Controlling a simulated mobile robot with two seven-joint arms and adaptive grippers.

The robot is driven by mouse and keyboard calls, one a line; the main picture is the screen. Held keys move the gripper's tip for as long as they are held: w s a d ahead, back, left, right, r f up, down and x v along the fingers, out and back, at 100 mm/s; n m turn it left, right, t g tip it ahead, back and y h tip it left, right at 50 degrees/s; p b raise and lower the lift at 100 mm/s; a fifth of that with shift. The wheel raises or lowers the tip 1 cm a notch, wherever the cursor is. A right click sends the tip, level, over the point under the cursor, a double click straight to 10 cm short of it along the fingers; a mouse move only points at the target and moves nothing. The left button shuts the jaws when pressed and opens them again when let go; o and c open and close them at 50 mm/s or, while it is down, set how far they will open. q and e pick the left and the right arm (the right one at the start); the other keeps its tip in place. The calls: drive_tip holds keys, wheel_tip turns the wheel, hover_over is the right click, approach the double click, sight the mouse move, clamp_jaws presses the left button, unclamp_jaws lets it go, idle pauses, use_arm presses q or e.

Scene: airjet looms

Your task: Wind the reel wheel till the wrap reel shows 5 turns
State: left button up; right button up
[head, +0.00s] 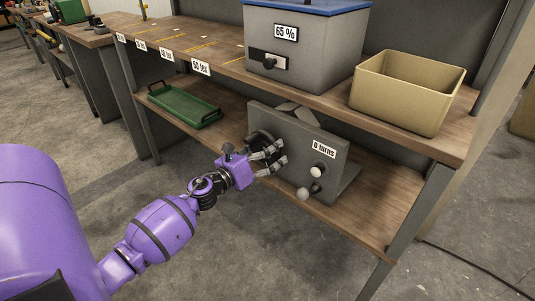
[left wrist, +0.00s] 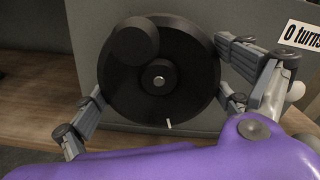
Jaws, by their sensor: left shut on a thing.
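The wrap reel (head: 298,143) is a grey upright panel on the lower shelf; its plate (left wrist: 301,36) reads 0 turns. Its black reel wheel (head: 262,137) is partly behind my left gripper (head: 272,159) in the head view. In the left wrist view the wheel (left wrist: 125,85) faces me, with a round black knob (left wrist: 135,45) at upper left and a white mark (left wrist: 169,124) below. My left gripper (left wrist: 160,82) is shut on the wheel, fingers at its left and right rim. My right gripper is not in view.
A green tray (head: 153,96) lies left on the lower shelf. Above stand a grey box (head: 320,55) marked 65 % and an open tan bin (head: 395,103). Pale knobs (head: 317,172) stick out at the panel's lower right. The floor in front is clear.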

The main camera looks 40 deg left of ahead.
use_arm(q)
drive_tip(key=shift+f+m+b, duration=0.1)
drive_tip(key=shift+m+b, duration=0.3)
drive_tip(key=shift+m, duration=0.5)
drive_tip(key=o, duration=1.4)
drive_tip(key=shift+a, duration=0.1)
drive_tip(key=shift+c, duration=0.2)
drive_tip(key=shift+s, duration=0.1)
drive_tip(key=s, duration=1.2)
drive_tip(key=shift+a, duration=0.2)
